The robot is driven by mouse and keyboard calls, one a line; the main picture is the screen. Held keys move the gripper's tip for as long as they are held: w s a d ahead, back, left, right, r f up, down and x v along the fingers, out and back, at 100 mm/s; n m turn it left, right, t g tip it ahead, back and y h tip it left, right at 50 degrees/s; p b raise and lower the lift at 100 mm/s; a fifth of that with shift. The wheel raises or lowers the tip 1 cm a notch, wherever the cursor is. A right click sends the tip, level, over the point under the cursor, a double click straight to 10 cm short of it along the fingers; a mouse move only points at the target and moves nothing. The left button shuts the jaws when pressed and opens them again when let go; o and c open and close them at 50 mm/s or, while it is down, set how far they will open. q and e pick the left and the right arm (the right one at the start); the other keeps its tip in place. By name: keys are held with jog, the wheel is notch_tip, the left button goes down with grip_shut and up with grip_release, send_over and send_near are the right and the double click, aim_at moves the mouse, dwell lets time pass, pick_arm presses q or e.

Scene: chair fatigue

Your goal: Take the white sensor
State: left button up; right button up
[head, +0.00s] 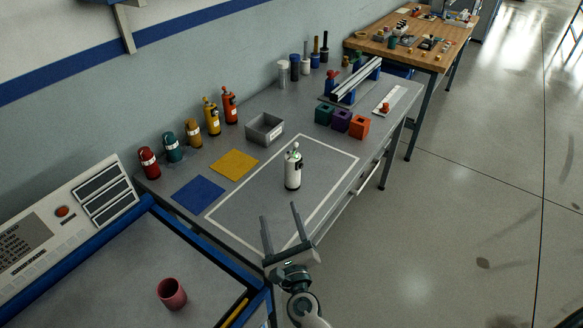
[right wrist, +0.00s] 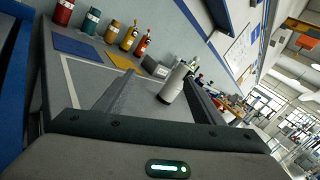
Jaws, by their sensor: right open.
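The white sensor (head: 293,171) is a small white cylinder with a black base and dark side part. It stands upright on the grey table (head: 245,208), inside a white outlined rectangle. It also shows in the right wrist view (right wrist: 173,84), between and beyond the fingers. My right gripper (head: 281,222) is open and empty, at the near edge of the outlined area, short of the sensor and apart from it. It fills the lower part of the right wrist view (right wrist: 160,95). My left gripper is not in view.
Red, teal, amber, yellow and orange cylinders (head: 173,147) line the wall side. A grey open box (head: 264,129), blue square (head: 198,194) and yellow square (head: 234,164) lie near. Colored blocks (head: 341,120) stand behind right. A dark red cup (head: 171,293) sits front left.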

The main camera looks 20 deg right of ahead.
aim_at(292, 178)
jog(key=d+f+m+h, duration=0.1)
jog(key=m, duration=0.1)
jog(key=w+d+f+m+g+h, duration=0.1)
jog(key=m, duration=0.1)
jog(key=w+d+m+h, duration=0.1)
jog(key=m+h, duration=0.1)
jog(key=m, duration=0.1)
jog(key=shift+w+d+f+g, duration=0.2)
jog(key=shift+f+g, duration=0.1)
jog(key=shift+f, duration=0.1)
jog(key=shift+d+f+m+h, duration=0.2)
jog(key=shift+m+h, duration=0.1)
jog(key=shift+m, duration=0.2)
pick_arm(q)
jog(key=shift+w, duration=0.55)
pick_arm(e)
jog(key=shift+w, duration=0.1)
jog(key=shift+w+d, duration=0.15)
jog(key=shift+w, duration=0.05)
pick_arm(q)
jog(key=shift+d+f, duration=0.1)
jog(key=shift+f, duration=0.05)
pick_arm(e)
jog(key=x, duration=1.1)
jog(key=shift+f, duration=0.15)
